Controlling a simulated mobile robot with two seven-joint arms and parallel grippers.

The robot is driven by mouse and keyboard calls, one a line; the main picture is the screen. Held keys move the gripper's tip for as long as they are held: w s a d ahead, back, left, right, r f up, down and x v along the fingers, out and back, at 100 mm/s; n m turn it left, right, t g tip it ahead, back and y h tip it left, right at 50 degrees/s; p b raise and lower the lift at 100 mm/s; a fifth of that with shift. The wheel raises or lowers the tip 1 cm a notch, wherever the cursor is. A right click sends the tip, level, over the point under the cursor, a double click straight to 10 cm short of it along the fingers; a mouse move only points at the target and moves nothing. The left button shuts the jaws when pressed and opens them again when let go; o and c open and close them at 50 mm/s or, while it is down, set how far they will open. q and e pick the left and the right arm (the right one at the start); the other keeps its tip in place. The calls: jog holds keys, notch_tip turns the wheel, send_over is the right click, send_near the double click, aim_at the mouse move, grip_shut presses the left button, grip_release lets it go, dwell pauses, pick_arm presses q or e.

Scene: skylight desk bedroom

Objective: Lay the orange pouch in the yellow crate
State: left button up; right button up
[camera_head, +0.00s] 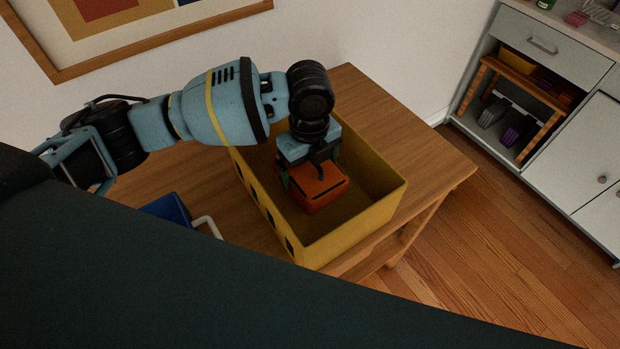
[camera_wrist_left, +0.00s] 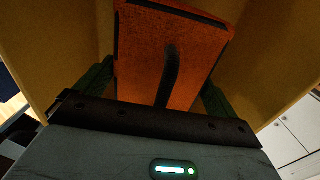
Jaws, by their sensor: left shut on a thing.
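The yellow crate (camera_head: 345,238) stands on the wooden table, its open top facing up. The orange pouch (camera_head: 322,194) is inside the crate's walls, below my left gripper (camera_head: 311,180). The gripper points down into the crate and is shut on the pouch, with a finger on either side of it. In the left wrist view the orange pouch (camera_wrist_left: 170,55) fills the space between the green fingers, and the yellow crate's wall (camera_wrist_left: 60,50) is around it. I cannot tell whether the pouch touches the crate floor. My right gripper is not in view.
The wooden table (camera_head: 420,150) has bare room to the right of the crate. A blue object (camera_head: 167,208) with a white handle-like part lies left of the crate. A cabinet (camera_head: 550,50) with a small wooden stand stands at the right. A framed picture hangs behind.

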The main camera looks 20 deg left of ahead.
aim_at(310, 180)
pick_arm(q)
jog(key=shift+f, duration=2.45)
jog(key=shift+f, duration=0.15)
jog(key=o, duration=0.7)
notch_tip(310, 180, up, 12)
jog(key=shift+r+p, duration=0.15)
jog(key=shift+p, duration=0.2)
